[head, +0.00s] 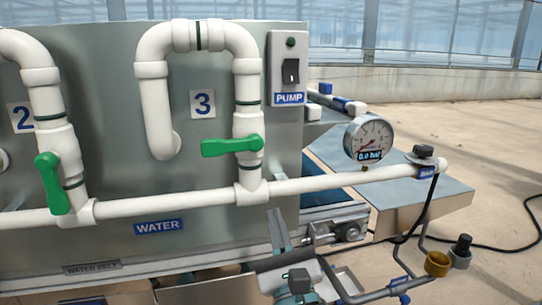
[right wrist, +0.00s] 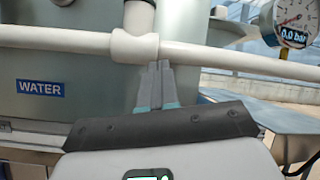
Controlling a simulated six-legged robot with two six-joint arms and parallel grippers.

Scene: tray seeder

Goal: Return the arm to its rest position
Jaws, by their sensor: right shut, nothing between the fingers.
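My right gripper (head: 275,215) is in the lower middle of the head view, in front of the panel and below the white pipe. Its fingers are shut with nothing between them. In the right wrist view the gripper (right wrist: 159,68) points up toward the white pipe tee, and I cannot tell whether it touches the pipe. My left arm and gripper are not in view.
A grey panel (head: 110,150) carries white pipes (head: 340,178). Valve 3's green handle (head: 232,146) lies horizontal; valve 2's green handle (head: 52,184) hangs steeply down. A gauge (head: 368,139) reads 0.0 bar. A pump switch (head: 291,72) is above it, left. Open floor lies right.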

